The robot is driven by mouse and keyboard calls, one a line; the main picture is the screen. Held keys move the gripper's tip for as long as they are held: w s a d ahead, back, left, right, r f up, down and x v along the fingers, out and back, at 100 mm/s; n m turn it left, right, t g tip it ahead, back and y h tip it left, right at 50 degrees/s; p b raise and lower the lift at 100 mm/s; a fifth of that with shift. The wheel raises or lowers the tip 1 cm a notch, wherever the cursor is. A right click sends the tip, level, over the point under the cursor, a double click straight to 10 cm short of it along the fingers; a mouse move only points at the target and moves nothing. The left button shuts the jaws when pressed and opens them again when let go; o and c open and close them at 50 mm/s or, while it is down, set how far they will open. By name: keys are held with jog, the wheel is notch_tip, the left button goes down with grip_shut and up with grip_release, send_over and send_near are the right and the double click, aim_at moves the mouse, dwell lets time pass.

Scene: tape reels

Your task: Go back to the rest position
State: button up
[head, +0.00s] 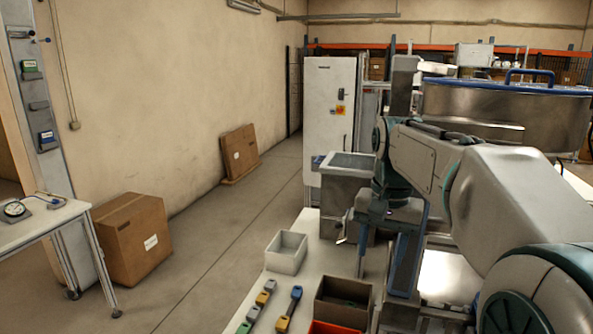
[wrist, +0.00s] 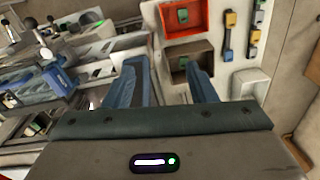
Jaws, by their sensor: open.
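My gripper (head: 381,278) hangs from my arm at the right of the head view, with its blue fingers pointing down and apart. The wrist view shows the same two fingers of my gripper (wrist: 164,72) spread with nothing between them. It is above the worktable (head: 310,225), near the brown open box (head: 343,311). My arm hides part of the table in the head view.
A white open bin (head: 286,262), an orange-red bin (head: 333,328) and several yellow, blue and grey pieces (head: 289,309) are on the table. A grey metal container (head: 346,190) stands behind my gripper. A large round metal vessel (head: 490,105) is at right.

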jog(key=s+f+n+t+b, duration=0.1)
jog(key=s+f+n+b, duration=0.1)
jog(key=s+f, duration=0.6)
jog(key=s+f+n+t+b, duration=0.1)
jog(key=s+f+n+b, duration=0.2)
jog(key=s+f, duration=0.6)
notch_tip(320, 180, down, 5)
jog(key=shift+s+a+b, duration=0.15)
jog(key=shift+a+b, duration=0.2)
jog(key=shift+b, duration=0.9)
jog(key=shift+c, duration=0.3)
jog(key=shift+c, duration=1.3)
jog(key=shift+d, duration=0.1)
